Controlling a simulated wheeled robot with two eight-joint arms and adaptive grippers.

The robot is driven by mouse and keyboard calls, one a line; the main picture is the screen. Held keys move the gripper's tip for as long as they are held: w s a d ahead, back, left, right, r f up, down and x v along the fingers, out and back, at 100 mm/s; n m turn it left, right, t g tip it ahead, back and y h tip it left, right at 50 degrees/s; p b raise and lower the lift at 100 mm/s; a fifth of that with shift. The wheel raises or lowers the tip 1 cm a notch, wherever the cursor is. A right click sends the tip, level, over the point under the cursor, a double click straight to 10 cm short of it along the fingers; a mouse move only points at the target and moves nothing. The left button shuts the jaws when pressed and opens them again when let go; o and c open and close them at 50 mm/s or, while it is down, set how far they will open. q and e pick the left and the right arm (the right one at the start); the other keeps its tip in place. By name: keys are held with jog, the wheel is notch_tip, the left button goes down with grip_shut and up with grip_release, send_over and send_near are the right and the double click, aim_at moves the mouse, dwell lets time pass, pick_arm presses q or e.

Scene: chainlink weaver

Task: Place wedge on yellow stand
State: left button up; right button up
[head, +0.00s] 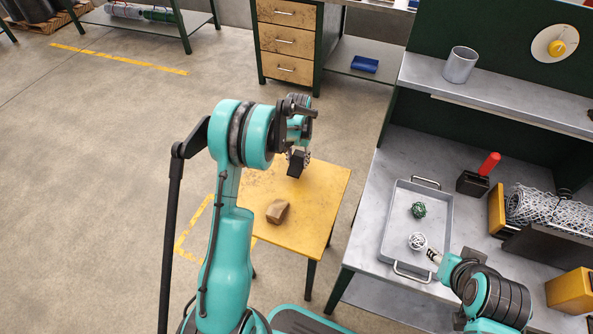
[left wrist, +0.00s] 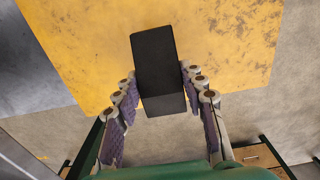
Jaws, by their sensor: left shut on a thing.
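The yellow stand (head: 325,192) is a low, worn yellow table left of the grey workbench. It also fills much of the left wrist view (left wrist: 245,40). My left gripper (head: 299,161) is over the stand's far part, shut on a black wedge (head: 296,168). In the left wrist view, the black wedge (left wrist: 155,65) sits between the two fingers (left wrist: 160,92), with the yellow top behind it. I cannot tell whether its far end touches the top. My right gripper (head: 434,257) is by the tray, beside a white wire ball (head: 417,241); its fingers are too small to read.
A brown, rock-like block (head: 277,211) lies on the stand's near left part. A grey tray (head: 399,207) on the workbench (head: 367,228) holds a green ball (head: 418,209) and the white ball. Drawers (head: 286,42) stand behind. The stand's right side is clear.

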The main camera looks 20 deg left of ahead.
aim_at(297, 167)
pick_arm(q)
jog(key=shift+s+a+f, duration=0.1)
jog(key=shift+s+f, duration=0.05)
jog(key=shift+f, duration=0.05)
jog(key=shift+f+b, duration=0.95)
jog(key=shift+f, duration=0.95)
jog(key=shift+f, duration=0.15)
jog(key=o, duration=1.3)
